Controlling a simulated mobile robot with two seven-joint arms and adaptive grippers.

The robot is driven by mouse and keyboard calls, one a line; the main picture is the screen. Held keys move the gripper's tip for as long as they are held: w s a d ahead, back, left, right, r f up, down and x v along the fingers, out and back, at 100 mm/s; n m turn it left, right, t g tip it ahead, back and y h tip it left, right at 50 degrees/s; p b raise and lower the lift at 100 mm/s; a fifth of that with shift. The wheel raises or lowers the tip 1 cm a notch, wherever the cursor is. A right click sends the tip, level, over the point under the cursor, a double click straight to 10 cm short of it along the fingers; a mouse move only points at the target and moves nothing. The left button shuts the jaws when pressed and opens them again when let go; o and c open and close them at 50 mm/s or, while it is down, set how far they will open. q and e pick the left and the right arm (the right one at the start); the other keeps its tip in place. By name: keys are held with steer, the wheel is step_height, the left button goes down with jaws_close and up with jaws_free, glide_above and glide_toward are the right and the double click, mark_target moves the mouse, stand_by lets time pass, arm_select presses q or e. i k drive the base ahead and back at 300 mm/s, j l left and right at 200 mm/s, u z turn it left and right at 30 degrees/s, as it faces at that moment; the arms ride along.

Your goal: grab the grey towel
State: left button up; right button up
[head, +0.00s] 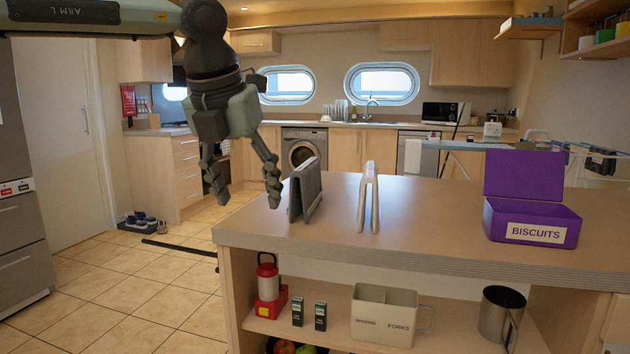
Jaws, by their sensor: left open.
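A grey towel (306,190) stands folded like a tent at the left end of the island counter. A paler, beige-looking folded cloth (368,197) stands upright a little to its right. My left gripper (246,200) hangs from above, just left of the grey towel, with its fingers pointing down and spread apart. It is open and nothing is between the fingers. Its right finger appears close to the towel's left side; I cannot tell the exact gap in depth. My right gripper is not in view.
An open purple biscuits tin (532,222) stands on the right of the island counter (430,240). The shelf below holds a red lantern (268,285), a forks caddy (384,315) and a metal mug (502,313). The counter between cloth and tin is clear.

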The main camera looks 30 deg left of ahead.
mark_target(305, 186)
steer(key=i+j, duration=0.25)
steer(key=i, duration=0.25)
steer(key=i+j, duration=0.2)
steer(key=i, duration=0.3)
